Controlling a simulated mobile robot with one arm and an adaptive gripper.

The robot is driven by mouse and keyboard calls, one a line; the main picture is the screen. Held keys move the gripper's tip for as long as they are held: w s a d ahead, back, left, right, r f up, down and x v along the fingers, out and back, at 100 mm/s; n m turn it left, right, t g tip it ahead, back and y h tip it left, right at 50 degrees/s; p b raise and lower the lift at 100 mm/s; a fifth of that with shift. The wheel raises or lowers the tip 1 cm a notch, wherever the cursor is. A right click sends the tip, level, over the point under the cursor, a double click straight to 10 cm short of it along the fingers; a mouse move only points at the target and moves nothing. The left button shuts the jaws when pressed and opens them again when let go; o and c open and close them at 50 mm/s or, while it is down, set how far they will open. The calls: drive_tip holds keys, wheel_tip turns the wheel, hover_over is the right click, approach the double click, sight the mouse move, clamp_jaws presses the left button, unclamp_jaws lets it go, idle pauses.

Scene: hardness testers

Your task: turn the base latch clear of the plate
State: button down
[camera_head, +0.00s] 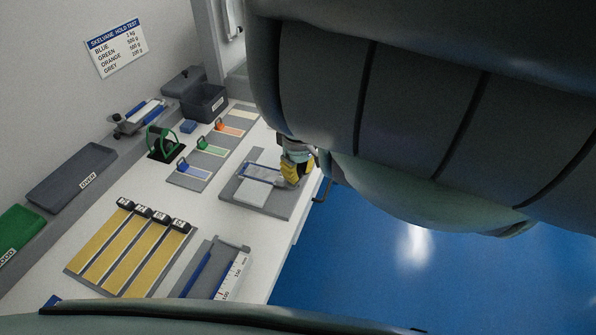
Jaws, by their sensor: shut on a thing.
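A grey base (273,208) lies near the right edge of the white bench. A pale plate with blue edging (261,174) and a white block (252,192) lie on it. My gripper (291,176), with yellow fingers, is at the right side of this base, close beside the plate. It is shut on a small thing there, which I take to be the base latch. The latch itself is hidden by the fingers, so its angle cannot be told. My arm covers the upper right of the view.
Left of the base are mats with blue, green and orange weights (183,166) and a green-handled tool (163,143). Yellow strips (122,250) with black blocks and a ruler device (226,275) lie nearer. Dark bins (205,102) stand behind. Blue floor is open at right.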

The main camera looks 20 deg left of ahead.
sight(298, 171)
drive_tip(key=shift+n, duration=0.3)
idle(0.4)
drive_tip(key=c, duration=0.8)
unclamp_jaws()
drive_tip(key=shift+r, duration=0.15)
drive_tip(key=r, duration=0.6)
drive_tip(key=shift+w+r, duration=0.1)
drive_tip(key=shift+w, duration=0.1)
drive_tip(key=shift+s+r, duration=0.2)
drive_tip(key=shift+r, duration=0.3)
drive_tip(key=shift+a, duration=0.15)
